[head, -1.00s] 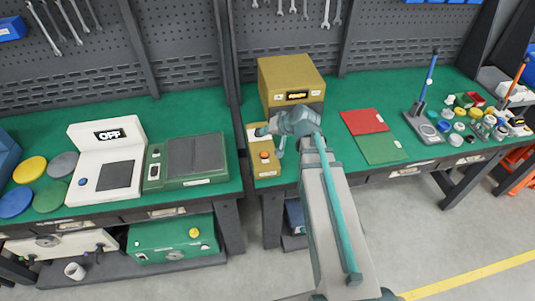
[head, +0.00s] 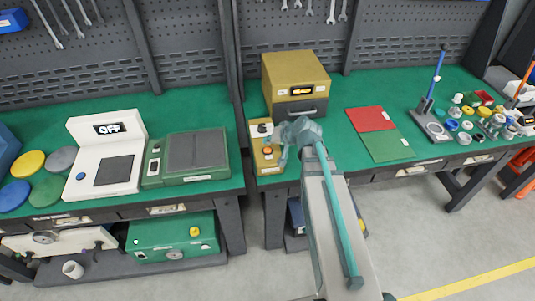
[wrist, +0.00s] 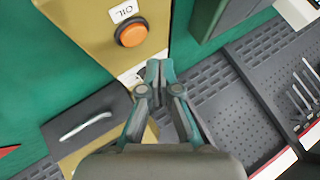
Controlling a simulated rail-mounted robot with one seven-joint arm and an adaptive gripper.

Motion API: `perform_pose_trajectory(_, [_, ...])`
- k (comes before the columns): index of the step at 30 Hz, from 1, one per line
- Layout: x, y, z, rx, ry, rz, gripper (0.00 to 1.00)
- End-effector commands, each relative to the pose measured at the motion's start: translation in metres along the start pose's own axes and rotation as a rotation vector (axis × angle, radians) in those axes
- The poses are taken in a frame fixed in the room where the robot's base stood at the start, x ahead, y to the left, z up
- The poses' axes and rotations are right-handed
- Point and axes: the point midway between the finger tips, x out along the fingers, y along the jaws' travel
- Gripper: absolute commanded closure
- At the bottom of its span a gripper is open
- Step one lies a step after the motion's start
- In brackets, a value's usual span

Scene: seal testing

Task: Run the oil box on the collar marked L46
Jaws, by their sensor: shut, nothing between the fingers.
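The ochre box (head: 292,72) stands at the back, with a small lit amber display and a dark drawer (head: 300,109) that looks shut. In front of it lies a narrow ochre panel (head: 268,168) with a dark knob (head: 262,128) and an orange button (head: 267,153). In the wrist view the orange button (wrist: 131,33) sits beside a label reading OIL. My gripper (wrist: 160,68) is shut and empty, over the panel's end near the knob in that view. In the head view my gripper (head: 281,164) is at the panel's right side. No L46 mark is readable.
Small coloured parts (head: 468,122) crowd the bench's right end near a stand with a blue post (head: 436,75). Red (head: 370,119) and green (head: 388,145) mats lie between. Left are a white device reading OFF (head: 108,170), a green device (head: 190,158) and coloured discs (head: 30,164).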

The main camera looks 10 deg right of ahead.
Motion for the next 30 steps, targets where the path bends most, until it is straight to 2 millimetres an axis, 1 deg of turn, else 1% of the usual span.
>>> perform_pose_trajectory(1, [0.0069, 0.0051, 0.0049, 0.0, 0.0, 0.0, 1.0])
perform_pose_trajectory(6, [0.0119, 0.0088, 0.0085, 0.0, 0.0, 0.0, 1.0])
perform_pose_trajectory(30, [0.0117, 0.0087, 0.0084, 0.0, 0.0, 0.0, 1.0])
